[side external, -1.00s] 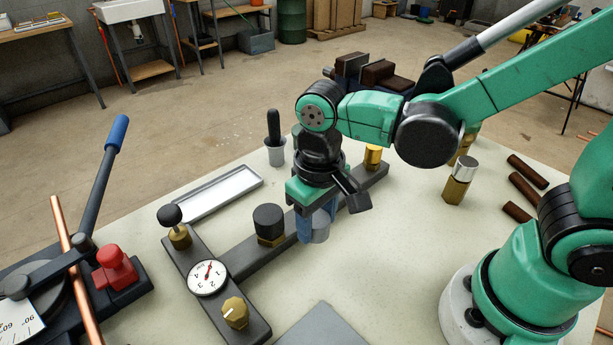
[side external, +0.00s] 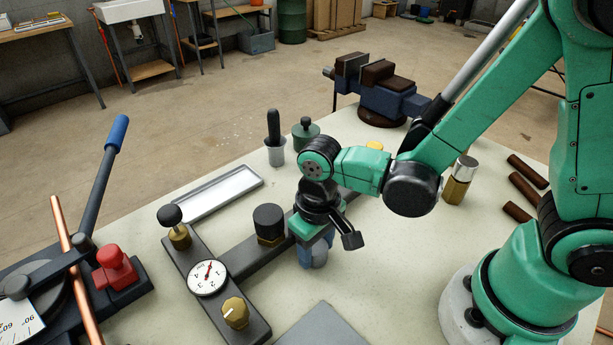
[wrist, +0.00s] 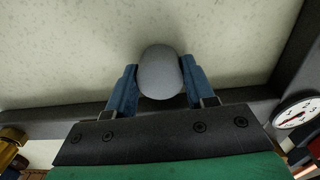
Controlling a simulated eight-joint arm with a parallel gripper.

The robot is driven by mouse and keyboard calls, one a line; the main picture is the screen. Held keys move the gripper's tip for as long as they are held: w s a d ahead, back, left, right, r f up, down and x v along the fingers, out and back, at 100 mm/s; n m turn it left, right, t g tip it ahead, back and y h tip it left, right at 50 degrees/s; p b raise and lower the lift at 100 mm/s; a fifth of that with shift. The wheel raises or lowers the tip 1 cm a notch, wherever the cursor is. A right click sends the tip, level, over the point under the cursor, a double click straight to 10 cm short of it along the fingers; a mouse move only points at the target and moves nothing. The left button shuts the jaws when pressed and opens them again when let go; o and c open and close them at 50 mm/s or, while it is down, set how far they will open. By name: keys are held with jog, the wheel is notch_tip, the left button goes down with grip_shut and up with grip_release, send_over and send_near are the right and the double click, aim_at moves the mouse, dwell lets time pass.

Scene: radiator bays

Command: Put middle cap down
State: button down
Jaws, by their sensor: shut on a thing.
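My gripper (side external: 313,256) is shut on a grey cap (wrist: 160,75), which sits between its two blue fingers in the wrist view. In the side view the cap (side external: 319,255) is partly hidden by the fingers. The gripper points down, low over the pale bench on the near side of the dark bar (side external: 245,262). I cannot tell whether the cap touches the bench. The middle of the bar is hidden behind my gripper.
A black cap on a brass fitting (side external: 269,222) stands close left of my gripper. A dial gauge (side external: 207,277) and brass knob (side external: 235,312) lie nearer the camera. A shallow tray (side external: 215,193) lies behind. A brass bottle (side external: 459,181) stands right.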

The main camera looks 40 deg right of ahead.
aim_at(318, 244)
jog(key=shift+f, duration=0.15)
jog(key=shift+c, duration=1.6)
grip_release()
notch_tip(318, 244, up, 12)
jog(key=w+d+r+t, duration=0.1)
jog(key=d+t, duration=0.5)
jog(key=d, duration=0.3)
jog(key=shift+w+m, duration=0.25)
jog(key=shift+m, duration=0.05)
jog(key=shift+d+r+t, duration=0.15)
jog(key=shift+d+t, duration=0.2)
jog(key=shift+t, duration=0.05)
jog(key=shift+c, duration=1.1)
jog(key=shift+w+d, duration=0.1)
jog(key=shift+d, duration=0.05)
